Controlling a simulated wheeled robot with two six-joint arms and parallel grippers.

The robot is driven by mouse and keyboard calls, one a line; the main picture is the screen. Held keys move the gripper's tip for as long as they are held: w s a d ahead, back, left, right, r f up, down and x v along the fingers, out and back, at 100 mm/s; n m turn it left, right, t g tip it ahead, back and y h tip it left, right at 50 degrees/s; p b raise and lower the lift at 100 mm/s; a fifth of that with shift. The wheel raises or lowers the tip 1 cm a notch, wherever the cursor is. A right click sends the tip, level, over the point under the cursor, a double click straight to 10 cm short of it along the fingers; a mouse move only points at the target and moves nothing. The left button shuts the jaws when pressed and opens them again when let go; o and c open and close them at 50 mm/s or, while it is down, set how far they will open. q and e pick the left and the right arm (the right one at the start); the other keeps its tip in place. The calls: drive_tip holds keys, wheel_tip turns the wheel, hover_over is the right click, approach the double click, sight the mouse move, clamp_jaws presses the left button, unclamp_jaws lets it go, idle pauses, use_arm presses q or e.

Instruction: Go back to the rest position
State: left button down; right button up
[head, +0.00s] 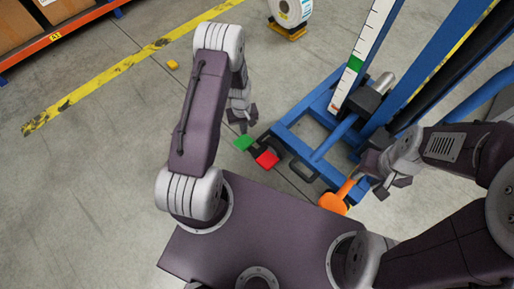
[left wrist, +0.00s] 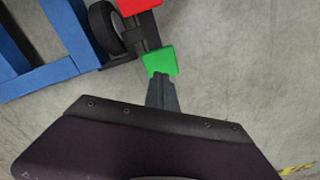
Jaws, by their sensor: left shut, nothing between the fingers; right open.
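My left gripper (head: 245,120) hangs in the middle of the head view, a little above the green pedal (head: 243,142) in that picture. In the left wrist view my left gripper (left wrist: 162,92) is shut and empty, its tip overlapping the lower edge of the green pedal (left wrist: 160,62); I cannot tell whether they touch. My right gripper (head: 382,188) is open at the right, beside the orange paddle-shaped part (head: 334,203). No object shows between its fingers.
A red pedal (head: 267,158) sits next to the green one, by the blue machine frame (head: 318,150). A blue mast with a white scale (head: 364,52) rises at the right. A roll (head: 291,10) stands at the back. Open floor (head: 90,150) lies at the left.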

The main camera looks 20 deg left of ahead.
use_arm(q)
drive_tip(key=shift+r, duration=0.35)
use_arm(e)
drive_tip(key=shift+r, duration=0.35)
use_arm(q)
drive_tip(key=w+d+r+t+p, duration=0.1)
drive_tip(key=w+r+p, duration=0.15)
drive_tip(key=r, duration=0.55)
drive_tip(key=w+d+r+t+p, duration=0.1)
drive_tip(key=w+r+p, duration=0.15)
drive_tip(key=r, duration=0.45)
drive_tip(key=s+d+r+m+t+p, duration=0.1)
drive_tip(key=s+d+r+m+p, duration=0.15)
drive_tip(key=r, duration=0.85)
drive_tip(key=s+d+r+m+g, duration=0.1)
drive_tip(key=s+d+r+m, duration=0.1)
drive_tip(key=s, duration=0.6)
drive_tip(key=s+d+r+m+g, duration=0.1)
drive_tip(key=s+r+m, duration=0.15)
drive_tip(key=s, duration=0.55)
wheel_tip(320, 180, up, 37)
drive_tip(key=p, duration=3.8)
drive_tip(key=shift+w+r+p, duration=0.15)
drive_tip(key=shift+w+p, duration=0.2)
drive_tip(key=shift+w, duration=0.05)
use_arm(e)
wheel_tip(320, 180, up, 46)
drive_tip(key=shift+r, duration=0.25)
